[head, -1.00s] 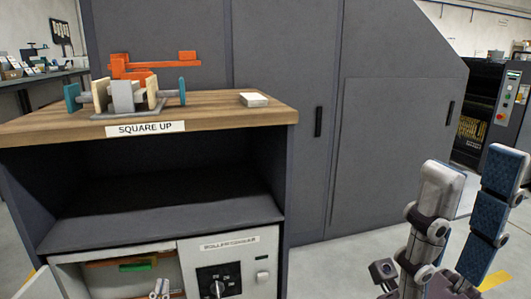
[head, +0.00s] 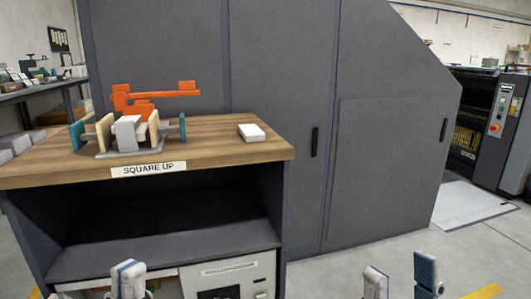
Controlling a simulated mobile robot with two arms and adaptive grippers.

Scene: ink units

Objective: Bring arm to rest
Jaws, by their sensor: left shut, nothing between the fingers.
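My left gripper (head: 128,272) shows at the bottom edge in front of the low cabinet, its fingers together and nothing visible between them. My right gripper (head: 401,270) shows at the bottom right, its two blue-and-white fingers spread apart with only floor behind the gap. The lower parts of both grippers and most of both arms are cut off by the frame.
A cabinet with a wooden top (head: 215,150) labelled SQUARE UP stands at the left. It bears an orange, teal and grey fixture (head: 130,128) and a white block (head: 252,132). A tall grey machine (head: 385,150) stands behind. Floor (head: 335,268) is clear at the right.

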